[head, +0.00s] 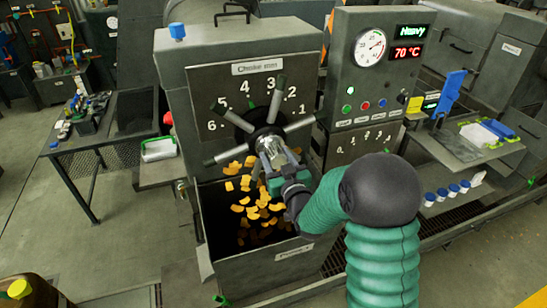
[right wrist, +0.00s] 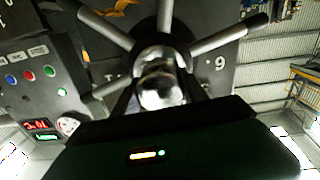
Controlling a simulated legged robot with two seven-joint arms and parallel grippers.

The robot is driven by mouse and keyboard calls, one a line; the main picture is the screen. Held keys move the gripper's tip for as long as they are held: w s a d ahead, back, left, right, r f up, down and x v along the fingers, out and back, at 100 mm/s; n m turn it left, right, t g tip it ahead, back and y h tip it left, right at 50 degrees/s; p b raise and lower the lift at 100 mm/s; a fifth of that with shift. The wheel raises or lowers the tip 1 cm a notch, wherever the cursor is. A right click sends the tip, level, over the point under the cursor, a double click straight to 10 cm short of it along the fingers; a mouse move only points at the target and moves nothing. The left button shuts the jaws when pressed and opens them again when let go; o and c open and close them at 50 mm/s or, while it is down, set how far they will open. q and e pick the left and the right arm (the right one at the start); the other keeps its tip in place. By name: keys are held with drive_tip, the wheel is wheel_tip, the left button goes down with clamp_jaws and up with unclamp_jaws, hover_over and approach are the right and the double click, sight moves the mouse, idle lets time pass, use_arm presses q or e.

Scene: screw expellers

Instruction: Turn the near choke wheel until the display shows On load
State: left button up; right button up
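The near choke wheel (head: 244,123) has a dark hub and several grey spokes, some with green or dark grips. It is mounted on a panel marked with numbers 1 to 6 under a "Choke mm" label. My right gripper (head: 270,152) is at its centre. In the right wrist view, dark fingers flank the wheel's silver hub end (right wrist: 160,82) closely and seem shut on it; the contact is partly hidden. The display (head: 411,31) reads "Heavy" in green, with 70 °C in red below. My left gripper is not in view.
An open bin (head: 225,245) with orange flakes lies below the wheel. A control box (head: 375,75) with a dial and coloured buttons stands right of it. A side table (head: 90,140) is at left, and a shelf (head: 465,150) with blue items is at right.

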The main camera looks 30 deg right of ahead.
drive_tip(key=shift+d+f, duration=0.15)
clamp_jaws()
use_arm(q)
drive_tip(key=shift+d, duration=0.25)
use_arm(e)
drive_tip(key=shift+a, duration=0.3)
drive_tip(key=shift+f, duration=0.1)
drive_tip(key=shift+d+f+n+b, duration=0.1)
drive_tip(key=shift+d+n+b, duration=0.05)
drive_tip(key=shift+n+b, duration=0.3)
drive_tip(key=shift+f+n+b, duration=0.15)
drive_tip(key=shift+n+b, duration=0.6)
drive_tip(key=shift+b, duration=0.35)
drive_tip(key=shift+n+b, duration=1)
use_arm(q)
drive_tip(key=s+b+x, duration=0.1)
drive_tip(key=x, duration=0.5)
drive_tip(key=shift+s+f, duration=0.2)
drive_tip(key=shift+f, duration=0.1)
use_arm(e)
drive_tip(key=shift+n, duration=0.9)
